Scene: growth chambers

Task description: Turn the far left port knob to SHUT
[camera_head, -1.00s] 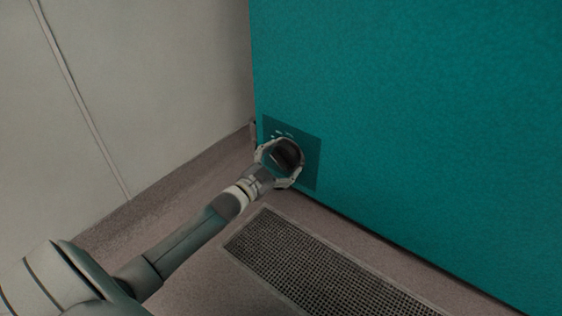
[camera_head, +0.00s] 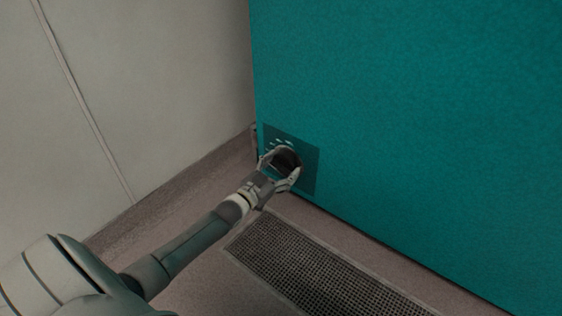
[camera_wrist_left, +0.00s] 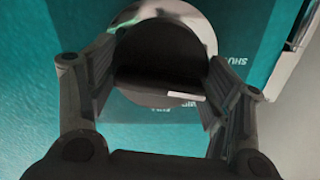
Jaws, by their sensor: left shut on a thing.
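The dark round port knob (camera_head: 287,159) sits on a darker teal panel (camera_head: 310,170) low at the left end of the teal chamber wall. In the left wrist view the knob (camera_wrist_left: 160,50) stands on a silvery disc (camera_wrist_left: 203,35), with a white pointer mark (camera_wrist_left: 186,96) on its lower right. The SHUT label (camera_wrist_left: 237,61) reads upside down to the right of the knob. Other lettering below it is partly hidden. My left gripper (camera_head: 281,168) is shut on the knob, one finger on each side, as the wrist view (camera_wrist_left: 160,78) shows. My right gripper is out of view.
A dark floor grate (camera_head: 320,265) lies along the foot of the teal chamber (camera_head: 420,120). A pale wall (camera_head: 140,90) stands at the left, close to the panel. The floor between is clear.

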